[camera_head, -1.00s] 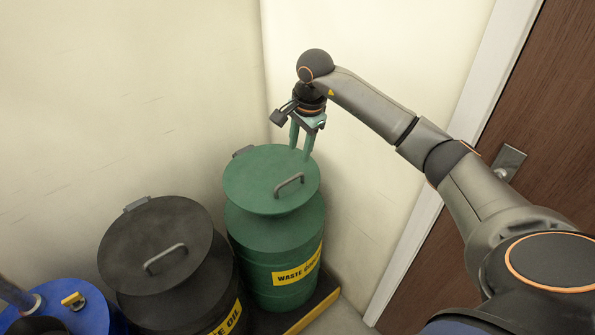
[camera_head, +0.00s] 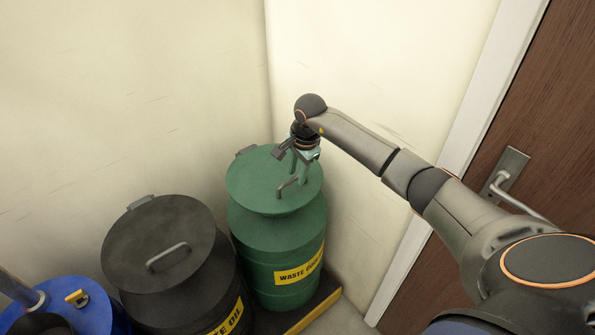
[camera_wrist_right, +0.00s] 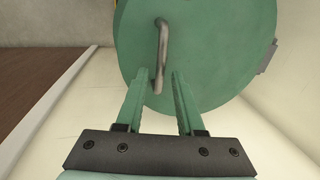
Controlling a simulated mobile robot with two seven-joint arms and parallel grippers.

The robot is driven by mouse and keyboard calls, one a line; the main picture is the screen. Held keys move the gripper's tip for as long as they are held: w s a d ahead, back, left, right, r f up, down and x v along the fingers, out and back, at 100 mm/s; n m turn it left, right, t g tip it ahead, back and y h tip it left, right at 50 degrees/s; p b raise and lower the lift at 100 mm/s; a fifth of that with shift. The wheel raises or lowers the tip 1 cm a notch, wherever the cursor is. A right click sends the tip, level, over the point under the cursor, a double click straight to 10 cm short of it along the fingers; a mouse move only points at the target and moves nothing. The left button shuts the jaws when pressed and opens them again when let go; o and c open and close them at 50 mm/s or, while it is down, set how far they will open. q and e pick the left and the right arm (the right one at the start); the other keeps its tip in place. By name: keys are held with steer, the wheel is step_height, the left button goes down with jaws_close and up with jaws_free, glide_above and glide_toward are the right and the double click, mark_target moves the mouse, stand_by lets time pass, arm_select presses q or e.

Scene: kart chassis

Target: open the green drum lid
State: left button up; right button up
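The green drum (camera_head: 288,240) stands in the corner, with its round green lid (camera_head: 250,185) lying closed on top. The lid's grey bar handle (camera_head: 284,190) also shows in the right wrist view (camera_wrist_right: 162,45). My right gripper (camera_head: 293,178) is low over the lid, close to the handle. In the right wrist view its two green fingers (camera_wrist_right: 160,76) are apart, with the near end of the handle showing between them. I cannot tell whether they touch it. The lid's grey hinge (camera_head: 246,150) is at the wall side. My left gripper is not in view.
A black drum (camera_head: 170,293) with a handled lid stands left of the green one, and a blue drum (camera_head: 95,315) is at the lower left. Walls are close behind. A brown door (camera_head: 500,120) with a lever handle is at right.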

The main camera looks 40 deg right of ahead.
jaws_close()
stand_by(1.2)
